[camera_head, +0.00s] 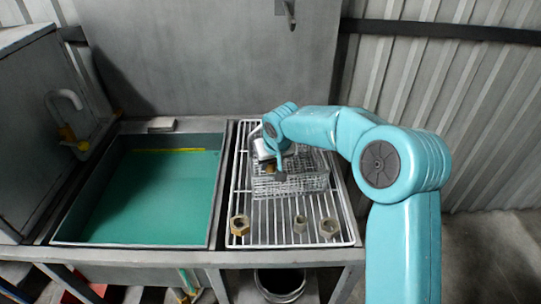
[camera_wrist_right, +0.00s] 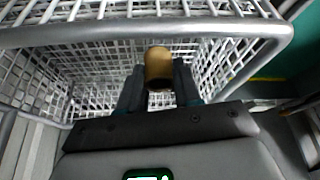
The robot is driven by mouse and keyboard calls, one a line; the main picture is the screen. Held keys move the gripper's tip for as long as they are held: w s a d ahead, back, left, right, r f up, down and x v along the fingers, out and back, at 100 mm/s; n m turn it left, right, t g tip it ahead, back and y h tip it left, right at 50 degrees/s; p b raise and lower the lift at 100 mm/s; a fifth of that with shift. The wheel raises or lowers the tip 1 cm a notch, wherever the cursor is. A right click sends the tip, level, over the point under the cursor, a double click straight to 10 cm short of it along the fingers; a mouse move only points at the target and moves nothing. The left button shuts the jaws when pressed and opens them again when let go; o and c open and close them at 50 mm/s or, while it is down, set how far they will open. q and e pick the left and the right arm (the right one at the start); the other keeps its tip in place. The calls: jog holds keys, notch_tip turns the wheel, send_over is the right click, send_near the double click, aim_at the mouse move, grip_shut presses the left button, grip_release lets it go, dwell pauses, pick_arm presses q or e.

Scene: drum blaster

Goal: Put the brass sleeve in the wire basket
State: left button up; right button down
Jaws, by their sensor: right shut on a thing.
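The brass sleeve (camera_wrist_right: 158,68) is a short tan-gold cylinder, held between the two dark fingers of my right gripper (camera_wrist_right: 157,86) in the right wrist view. In the head view my right gripper (camera_head: 271,167) is over the left part of the wire basket (camera_head: 300,184), with a small brassy spot at its fingers. The wire basket (camera_wrist_right: 225,62) is silver mesh with a thick rim; its mesh shows behind and on both sides of the sleeve. I cannot tell how far above the basket floor the sleeve is. My left gripper is not in view.
The basket stands on a white wire rack (camera_head: 262,238). A brass nut (camera_head: 239,225), a small grey sleeve-like piece (camera_head: 300,224) and another brassy nut (camera_head: 329,228) sit along the rack's front.

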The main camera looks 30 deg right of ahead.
jog(key=shift+s+f, duration=0.1)
jog(key=shift+f, duration=0.8)
jog(key=shift+b, duration=0.35)
jog(key=shift+f, duration=0.15)
jog(key=c, duration=0.8)
grip_release()
jog(key=shift+r, duration=0.45)
jog(key=v, duration=1.1)
jog(key=shift+r, duration=0.3)
